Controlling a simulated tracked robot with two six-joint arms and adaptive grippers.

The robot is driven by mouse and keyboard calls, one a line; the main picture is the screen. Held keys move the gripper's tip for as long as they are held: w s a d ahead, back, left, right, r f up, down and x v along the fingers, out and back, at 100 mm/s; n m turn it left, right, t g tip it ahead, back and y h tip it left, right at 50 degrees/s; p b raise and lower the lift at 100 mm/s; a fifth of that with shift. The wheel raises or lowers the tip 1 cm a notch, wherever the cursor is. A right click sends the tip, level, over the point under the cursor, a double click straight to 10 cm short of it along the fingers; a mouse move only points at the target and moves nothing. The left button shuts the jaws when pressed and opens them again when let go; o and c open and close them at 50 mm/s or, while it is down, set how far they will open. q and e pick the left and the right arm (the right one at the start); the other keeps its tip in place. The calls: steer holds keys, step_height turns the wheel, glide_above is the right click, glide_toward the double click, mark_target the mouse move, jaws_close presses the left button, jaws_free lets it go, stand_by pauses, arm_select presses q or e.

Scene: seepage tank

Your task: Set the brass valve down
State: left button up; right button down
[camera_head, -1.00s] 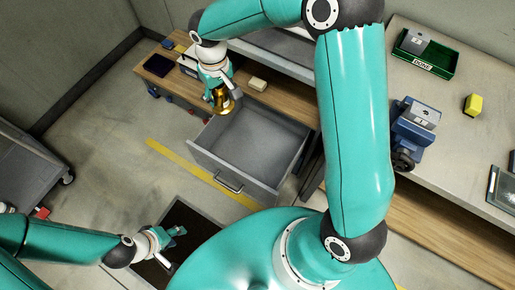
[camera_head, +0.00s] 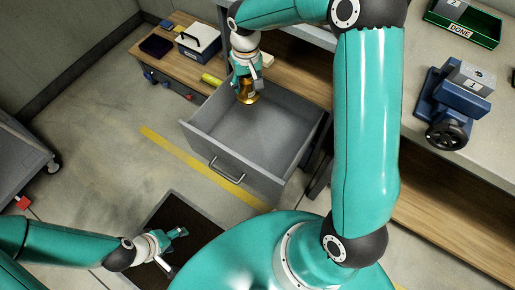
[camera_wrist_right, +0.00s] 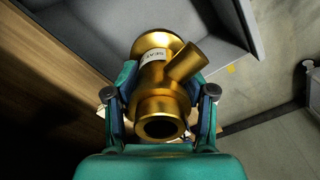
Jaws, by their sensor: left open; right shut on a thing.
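The brass valve (camera_head: 247,92) is gold-coloured, with a side branch and a white label that show in the right wrist view (camera_wrist_right: 157,85). My right gripper (camera_head: 246,80) is shut on the valve, with one finger on each side of its body. In the head view the valve appears over the back part of the open grey drawer (camera_head: 245,135); its exact height cannot be told. The part of the drawer in view is empty. My left gripper (camera_head: 180,233) is open and empty, low over a dark mat.
A wooden bench (camera_head: 180,65) behind the drawer carries a white-and-blue box (camera_head: 198,42), a dark tray (camera_head: 156,46) and a yellow item (camera_head: 211,79). On the right worktop are a blue vise (camera_head: 455,95) and a green DONE tray (camera_head: 463,24).

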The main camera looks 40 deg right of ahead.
steer(key=m+b, duration=0.2)
steer(key=b, duration=0.7)
glide_above(260, 137)
step_height(260, 137, down, 12)
step_height(260, 137, down, 20)
steer(key=b, duration=0.5)
steer(key=shift+s+r, duration=0.1)
steer(key=shift+r, duration=0.05)
steer(key=shift+c, duration=1.3)
jaws_free()
arm_select(q)
step_height(260, 137, down, 16)
steer(key=shift+f, duration=0.25)
step_height(260, 137, up, 4)
steer(key=p, duration=0.3)
steer(key=shift+f+p, duration=0.25)
steer(key=shift+p, duration=0.05)
arm_select(e)
step_height(260, 137, up, 12)
arm_select(q)
steer(key=shift+r, duration=0.1)
arm_select(e)
steer(key=shift+r, duration=0.1)
